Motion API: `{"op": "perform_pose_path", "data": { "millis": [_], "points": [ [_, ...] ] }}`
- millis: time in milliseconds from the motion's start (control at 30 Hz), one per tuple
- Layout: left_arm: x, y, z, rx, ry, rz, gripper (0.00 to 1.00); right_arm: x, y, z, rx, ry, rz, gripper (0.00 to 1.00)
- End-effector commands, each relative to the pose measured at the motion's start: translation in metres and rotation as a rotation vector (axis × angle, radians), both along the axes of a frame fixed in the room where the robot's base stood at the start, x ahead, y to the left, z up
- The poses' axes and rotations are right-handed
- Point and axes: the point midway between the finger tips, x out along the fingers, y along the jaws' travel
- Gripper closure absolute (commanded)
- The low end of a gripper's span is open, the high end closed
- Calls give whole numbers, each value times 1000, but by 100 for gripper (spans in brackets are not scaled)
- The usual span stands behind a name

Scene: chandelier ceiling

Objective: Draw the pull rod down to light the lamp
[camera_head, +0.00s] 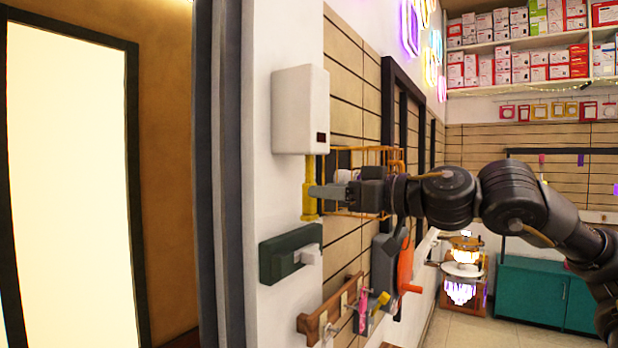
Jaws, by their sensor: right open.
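The yellow pull rod (309,172) hangs upright beneath a white wall box (301,110), with a thicker yellow lower end. The box has a small dark window on its front. My right gripper (326,191) reaches in from the right, its fingers pointing left at the rod's lower part. A grey finger overlaps the rod in the picture. The gripper is open; whether it touches the rod I cannot tell. My left gripper is not in view. I cannot tell which lamp the rod belongs to.
A green wall fixture with a white lever (290,254) sits below the rod. An orange wire basket (363,157) is behind my gripper. A wooden rack (330,311) and an orange crank (405,268) stick out lower down. A lit ornament (461,257) and teal cabinet (541,293) stand farther back.

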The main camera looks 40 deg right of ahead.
Motion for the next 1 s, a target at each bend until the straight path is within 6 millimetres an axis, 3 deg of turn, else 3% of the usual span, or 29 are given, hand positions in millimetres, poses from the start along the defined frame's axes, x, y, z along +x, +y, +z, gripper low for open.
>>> {"op": "perform_pose_path", "data": {
  "millis": [33, 300, 600, 867, 1000],
  "points": [
    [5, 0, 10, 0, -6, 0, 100, 9, 2, 3, -1, 8, -1, 55],
    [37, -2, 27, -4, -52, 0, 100, 41, 12, 2, -3, 3, 0, 55],
    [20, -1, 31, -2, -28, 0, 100, 55, 17, 1, -2, -2, 0, 55],
    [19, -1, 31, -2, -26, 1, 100, 56, 17, 0, -1, -2, 0, 55],
    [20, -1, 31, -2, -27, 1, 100, 56, 17, 0, -1, -2, 0, 69]
  ]
}}
